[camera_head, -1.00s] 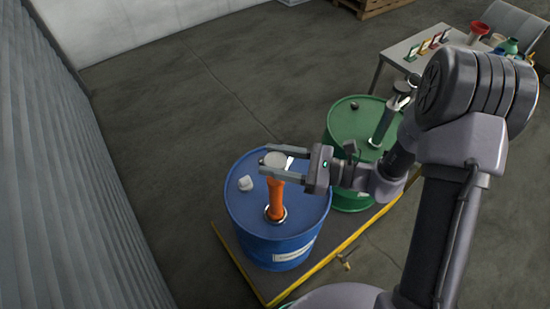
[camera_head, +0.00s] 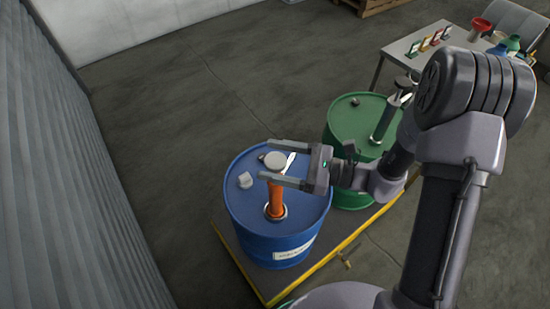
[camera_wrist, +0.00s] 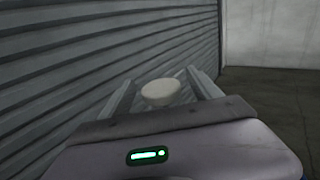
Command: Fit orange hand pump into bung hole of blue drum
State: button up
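The orange hand pump (camera_head: 276,200) stands upright on the blue drum (camera_head: 270,244), its foot at the ringed bung hole (camera_head: 276,212) near the drum's front edge. Its pale round top (camera_head: 275,160) shows between my fingers, and also in the wrist view (camera_wrist: 161,92). My gripper (camera_head: 278,162) is open, with one finger on each side of the pump top and a gap to both. The near finger hides part of the pump's upper body. How deep the pump sits in the hole is hidden.
A white cap (camera_head: 245,180) lies on the blue drum's lid. A green drum (camera_head: 350,122) with a dark pump (camera_head: 385,119) stands behind to the right. Both drums are on a yellow-edged platform (camera_head: 345,243). A table (camera_head: 400,51) with small items is at the back right. A corrugated wall (camera_head: 60,180) is left.

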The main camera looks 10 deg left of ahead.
dwell(0.4)
jog(key=d+p, duration=0.3)
jog(key=d, duration=1.4)
jog(key=shift+d, duration=0.2)
